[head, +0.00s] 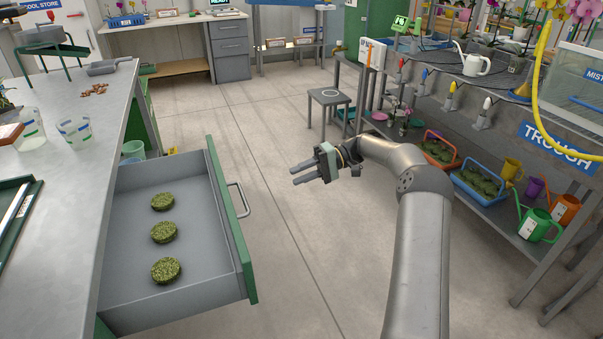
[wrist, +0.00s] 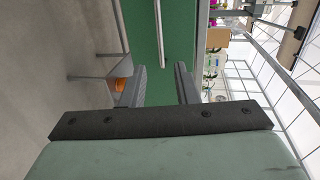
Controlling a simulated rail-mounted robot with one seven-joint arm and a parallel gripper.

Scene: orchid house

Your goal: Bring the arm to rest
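My gripper (head: 303,174) is in mid-air over the open floor, to the right of the open drawer. Its fingers point left in the head view. In the wrist view the two fingers (wrist: 160,85) stand apart with nothing between them, so the gripper is open and empty. My arm reaches up from the bottom right and bends at the elbow.
The open drawer (head: 240,214) holds three round green moss pieces and juts out from the left bench (head: 95,115). A grey stool (head: 329,97) stands behind my gripper. Shelving (head: 500,78) with watering cans and blue trays runs along the right. The middle floor is clear.

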